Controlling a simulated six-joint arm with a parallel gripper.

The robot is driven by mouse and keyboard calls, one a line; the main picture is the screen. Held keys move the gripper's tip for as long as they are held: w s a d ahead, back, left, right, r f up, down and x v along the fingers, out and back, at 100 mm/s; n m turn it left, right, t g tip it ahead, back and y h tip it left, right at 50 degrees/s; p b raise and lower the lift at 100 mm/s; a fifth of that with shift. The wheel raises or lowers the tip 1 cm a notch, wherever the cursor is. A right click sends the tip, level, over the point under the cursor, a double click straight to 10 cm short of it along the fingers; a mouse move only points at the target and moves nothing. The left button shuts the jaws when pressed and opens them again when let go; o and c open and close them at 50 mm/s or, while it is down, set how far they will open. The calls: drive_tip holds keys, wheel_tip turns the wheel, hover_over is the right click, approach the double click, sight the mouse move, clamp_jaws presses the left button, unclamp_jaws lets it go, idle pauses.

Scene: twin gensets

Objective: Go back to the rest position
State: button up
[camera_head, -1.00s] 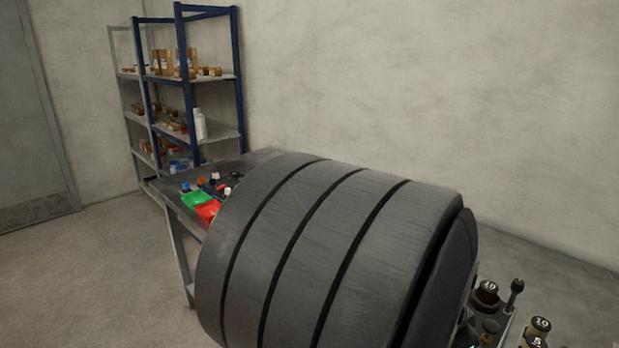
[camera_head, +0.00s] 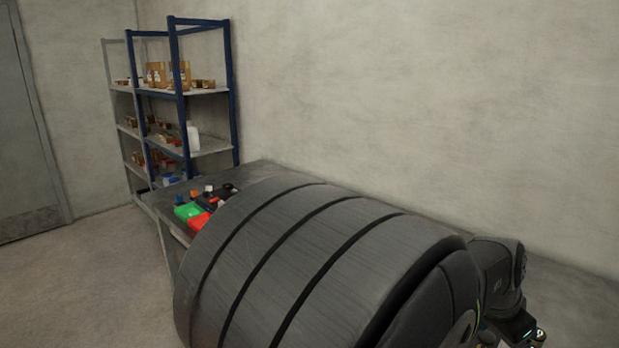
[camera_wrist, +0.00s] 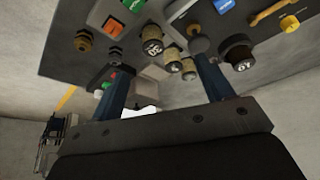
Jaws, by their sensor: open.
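My gripper (camera_wrist: 163,95) shows in the wrist view with its two dark blue fingers apart and nothing between them. Past the fingers is a grey panel or bench surface (camera_wrist: 75,18) carrying several knobs, switches and weights. My large dark grey ribbed arm part fills the lower middle of the head view, and a further black joint of mine shows at its right. My gripper's fingers are not clear in the head view. A pale white patch (camera_wrist: 140,112) shows between the finger bases; I cannot tell what it is.
Blue shelving (camera_head: 232,95) with boxes and bottles stands at the back left. Floor at left is clear.

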drive_tip(key=w+d+r, duration=0.1)
drive_tip(key=w+d, duration=0.3)
drive_tip(key=w, duration=0.5)
drive_tip(key=w+d+r, duration=0.1)
drive_tip(key=w+d, duration=0.4)
drive_tip(key=w, duration=0.4)
drive_tip(key=shift+w+r, duration=0.25)
drive_tip(key=shift+o, duration=0.5)
drive_tip(key=o, duration=0.5)
drive_tip(key=w+a+r+n+g, duration=0.2)
drive_tip(key=a+r+n, duration=0.35)
drive_tip(key=a, duration=0.25)
drive_tip(key=x, duration=1)
drive_tip(key=shift+s+n, duration=0.2)
drive_tip(key=shift+n, duration=0.25)
drive_tip(key=shift+d, duration=0.1)
drive_tip(key=v, duration=0.9)
drive_tip(key=shift+w+r, duration=0.2)
drive_tip(key=shift+r, duration=0.15)
